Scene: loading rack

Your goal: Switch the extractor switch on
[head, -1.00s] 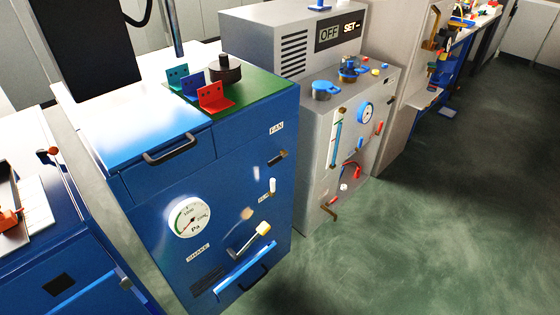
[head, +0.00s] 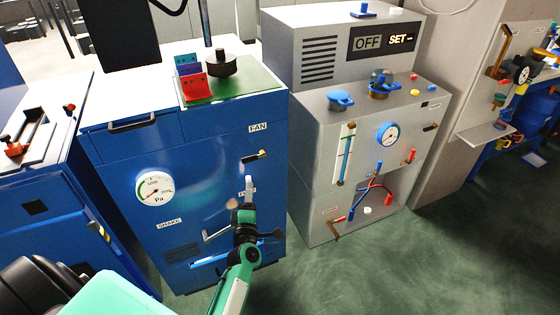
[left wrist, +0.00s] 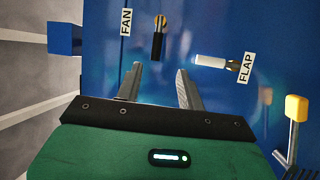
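The fan switch (head: 256,157), a small dark lever with a brass-coloured part, is on the front of the blue cabinet (head: 110,200), below the FAN label (head: 258,127). In the left wrist view the fan switch (left wrist: 159,38) lies just beyond my fingertips, between their lines. My left gripper (head: 245,203) is in front of the cabinet, below the fan switch. In the left wrist view the left gripper (left wrist: 159,70) has its fingers apart with nothing between them. I see no contact with the switch. My right gripper is not in view.
The white flap lever (left wrist: 211,61) is close beside the fan switch. A crank with a yellow knob (left wrist: 296,108) sticks out farther right in the wrist view. The cabinet also carries a gauge (head: 155,188). A grey machine (head: 325,150) stands to the right; open floor lies in front.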

